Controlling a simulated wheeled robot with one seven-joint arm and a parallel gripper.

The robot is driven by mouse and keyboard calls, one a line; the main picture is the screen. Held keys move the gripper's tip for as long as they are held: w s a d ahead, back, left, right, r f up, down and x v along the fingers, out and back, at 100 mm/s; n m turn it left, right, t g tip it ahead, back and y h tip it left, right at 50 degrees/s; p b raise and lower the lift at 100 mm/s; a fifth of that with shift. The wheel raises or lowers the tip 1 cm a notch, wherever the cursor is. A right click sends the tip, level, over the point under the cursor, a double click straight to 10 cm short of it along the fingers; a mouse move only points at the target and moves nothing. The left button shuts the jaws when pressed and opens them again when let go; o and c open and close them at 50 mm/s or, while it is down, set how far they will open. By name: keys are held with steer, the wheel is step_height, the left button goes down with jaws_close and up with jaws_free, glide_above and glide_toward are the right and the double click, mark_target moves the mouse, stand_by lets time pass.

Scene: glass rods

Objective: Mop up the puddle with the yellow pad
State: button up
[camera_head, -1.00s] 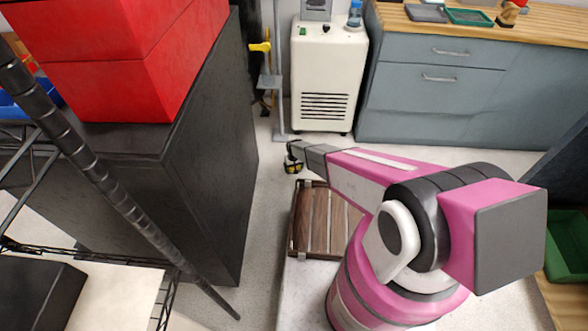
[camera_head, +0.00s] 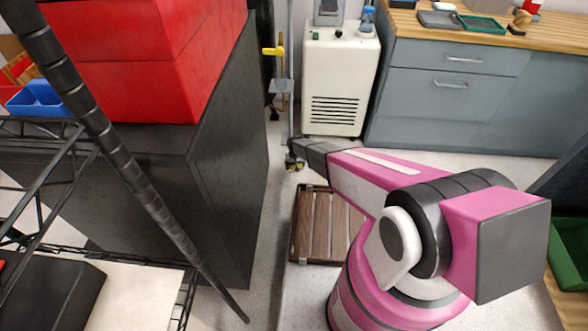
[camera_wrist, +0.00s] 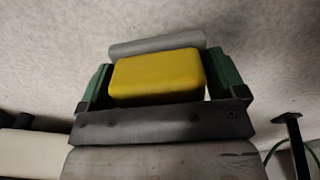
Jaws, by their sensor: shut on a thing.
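The yellow pad (camera_wrist: 155,75) is held between the two green fingers of my gripper (camera_wrist: 152,82) in the wrist view. A pale grey strip shows along the pad's far side; I cannot tell whether it is part of the pad. In the head view my gripper (camera_head: 294,162) is small and far off, above the floor near the white appliance, with a bit of yellow at it. I cannot make out a puddle in either view.
A slatted wooden rack (camera_head: 326,225) lies in front of my base. A black cabinet (camera_head: 228,170) with red boxes (camera_head: 150,70) stands left, behind wire shelving. A white appliance (camera_head: 340,85) and grey drawers (camera_head: 450,100) stand at the back. A narrow floor strip is open between.

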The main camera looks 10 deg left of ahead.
steer(key=shift+r, duration=1.65)
steer(key=shift+r, duration=0.1)
